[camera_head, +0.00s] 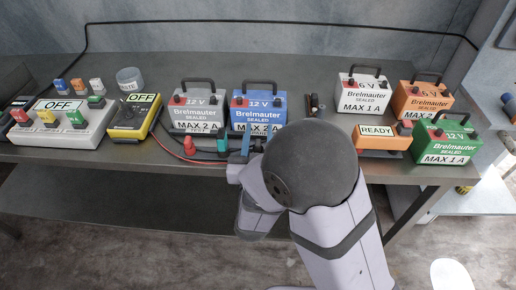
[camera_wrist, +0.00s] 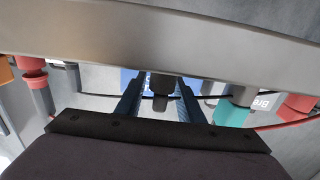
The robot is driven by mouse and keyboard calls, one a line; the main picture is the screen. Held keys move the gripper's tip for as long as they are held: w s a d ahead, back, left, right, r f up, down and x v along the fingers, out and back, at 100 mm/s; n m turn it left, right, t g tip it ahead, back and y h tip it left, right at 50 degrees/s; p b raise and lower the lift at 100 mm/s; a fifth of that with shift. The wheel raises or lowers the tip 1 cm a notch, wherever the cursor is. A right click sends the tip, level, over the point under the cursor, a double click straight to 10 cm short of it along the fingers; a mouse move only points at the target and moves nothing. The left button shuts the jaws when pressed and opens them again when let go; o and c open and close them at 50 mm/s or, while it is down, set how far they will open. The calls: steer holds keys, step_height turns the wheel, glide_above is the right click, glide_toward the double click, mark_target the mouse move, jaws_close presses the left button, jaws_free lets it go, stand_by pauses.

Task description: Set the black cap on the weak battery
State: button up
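My gripper (camera_head: 247,146) is low at the bench's front edge, before the blue battery. In the wrist view its two blue fingers (camera_wrist: 159,104) stand apart. A black stubby piece (camera_wrist: 161,88) shows between them, with gaps on both sides; I cannot tell if it is the cap. Small dark cylinders (camera_head: 314,104) stand right of the blue battery; one may be the black cap. Batteries are grey 12 V MAX 2 A (camera_head: 197,108), blue 12 V MAX 2 A (camera_head: 258,108), white MAX 1 A (camera_head: 362,95), orange 6 V (camera_head: 421,98) and green 12 V MAX 1 A (camera_head: 445,139). Which is weak does not show.
A red clamp (camera_head: 189,145) and a teal clamp (camera_head: 222,146) with cables lie at the front edge. A yellow meter reading OFF (camera_head: 134,119), a grey switch box (camera_head: 62,123) and an orange READY box (camera_head: 381,142) stand on the bench. My arm hides the bench's middle front.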

steer(key=shift+w, duration=0.15)
jaws_close()
steer(key=shift+r, duration=0.1)
step_height(320, 180, up, 10)
steer(key=p, duration=0.1)
stand_by(1.0)
steer(key=shift+r, duration=0.1)
steer(key=shift+r+p, duration=1.8)
steer(key=shift+p, duration=0.1)
